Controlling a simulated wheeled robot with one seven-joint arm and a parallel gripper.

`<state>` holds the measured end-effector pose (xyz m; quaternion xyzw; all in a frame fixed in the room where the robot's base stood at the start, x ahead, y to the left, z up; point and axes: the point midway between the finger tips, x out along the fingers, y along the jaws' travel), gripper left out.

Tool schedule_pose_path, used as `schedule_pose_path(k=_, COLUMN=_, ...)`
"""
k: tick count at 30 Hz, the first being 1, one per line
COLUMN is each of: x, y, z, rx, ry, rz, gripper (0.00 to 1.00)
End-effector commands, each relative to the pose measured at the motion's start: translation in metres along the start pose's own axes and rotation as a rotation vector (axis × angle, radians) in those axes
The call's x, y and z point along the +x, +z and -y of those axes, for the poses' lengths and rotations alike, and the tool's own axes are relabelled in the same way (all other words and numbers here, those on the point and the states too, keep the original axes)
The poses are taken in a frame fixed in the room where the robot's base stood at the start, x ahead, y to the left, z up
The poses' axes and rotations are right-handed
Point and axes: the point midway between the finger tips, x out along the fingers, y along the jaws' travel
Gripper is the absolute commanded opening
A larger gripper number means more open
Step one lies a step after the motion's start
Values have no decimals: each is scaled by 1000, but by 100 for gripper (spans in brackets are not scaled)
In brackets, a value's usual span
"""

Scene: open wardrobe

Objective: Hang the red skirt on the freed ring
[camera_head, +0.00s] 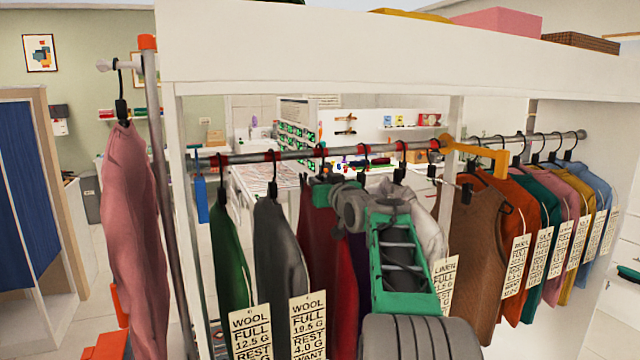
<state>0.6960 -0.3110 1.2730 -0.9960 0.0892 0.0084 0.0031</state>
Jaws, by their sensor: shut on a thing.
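The red skirt (314,240) hangs in the middle of the near rail, behind my arm, with its hook up at a red ring (320,152). My gripper (324,190) is at the top of the red skirt, just under the rail, and is shut on its hanger. The fingertips are mostly hidden by my green and grey wrist. I cannot tell whether the hook rests in the ring. Other red rings sit along the rail (290,154). A ring near the right (435,144) has a dark hook below it. Which ring is free is not clear.
A green garment (229,250) and a grey one (277,250) hang left of the skirt. A white garment (420,215) and a brown vest (474,240) hang right. An orange bracket (482,150) juts out there. A pink garment (133,220) hangs outside the left post.

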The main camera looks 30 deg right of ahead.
Motion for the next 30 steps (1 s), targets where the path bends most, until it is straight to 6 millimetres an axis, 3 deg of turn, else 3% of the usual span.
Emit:
schedule_pose_path(k=25, x=0, y=8, z=0, rx=0, ry=0, rz=0, gripper=0)
schedule_pose_path(k=26, x=0, y=8, z=0, rx=0, ry=0, rz=1, gripper=19)
schedule_pose_path(k=30, x=0, y=8, z=0, rx=1, ry=0, rz=1, gripper=30)
